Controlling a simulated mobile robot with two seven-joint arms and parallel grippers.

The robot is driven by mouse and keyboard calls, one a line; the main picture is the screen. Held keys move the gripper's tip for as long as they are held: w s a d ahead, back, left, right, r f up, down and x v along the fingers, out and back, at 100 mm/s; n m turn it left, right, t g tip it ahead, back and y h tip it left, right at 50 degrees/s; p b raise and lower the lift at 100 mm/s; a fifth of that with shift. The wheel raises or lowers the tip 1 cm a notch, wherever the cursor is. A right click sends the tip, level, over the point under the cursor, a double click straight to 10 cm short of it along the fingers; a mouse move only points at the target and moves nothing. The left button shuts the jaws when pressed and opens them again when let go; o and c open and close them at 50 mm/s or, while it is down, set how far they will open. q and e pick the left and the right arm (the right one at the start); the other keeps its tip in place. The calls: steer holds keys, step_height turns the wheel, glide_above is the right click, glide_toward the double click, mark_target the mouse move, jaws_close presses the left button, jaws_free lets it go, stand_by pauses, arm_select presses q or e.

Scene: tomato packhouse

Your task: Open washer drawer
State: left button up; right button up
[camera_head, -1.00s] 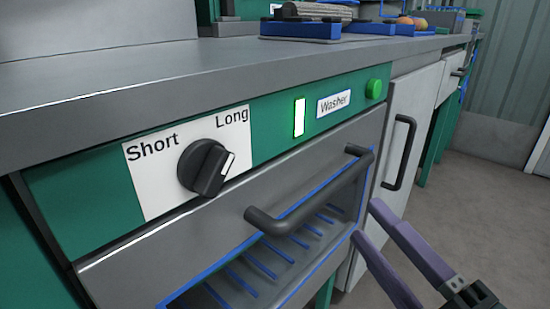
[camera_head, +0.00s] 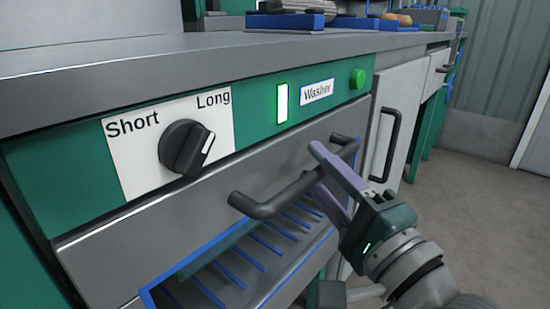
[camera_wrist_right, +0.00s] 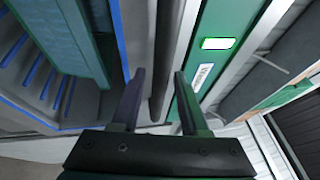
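The washer (camera_head: 255,112) has a green panel with a dial and a lit white indicator. Below it is the grey washer drawer (camera_head: 110,255), with a blue-edged window showing a blue rack; it looks closed. Its dark bar handle (camera_head: 262,208) crosses the front and also shows in the right wrist view (camera_wrist_right: 164,50). My right gripper (camera_head: 314,165) is at the right part of the handle. In the right wrist view my right gripper (camera_wrist_right: 158,75) is open, with its fingers apart on either side of the bar. Contact is not clear. My left gripper is not in view.
The grey counter (camera_head: 200,50) overhangs the panel. A white cabinet door (camera_head: 403,92) with its own dark handle (camera_head: 388,145) stands to the right. Blue trays (camera_head: 285,20) lie at the counter's back. The floor (camera_head: 475,200) at the right is clear.

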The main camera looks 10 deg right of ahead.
jaws_close()
stand_by(1.2)
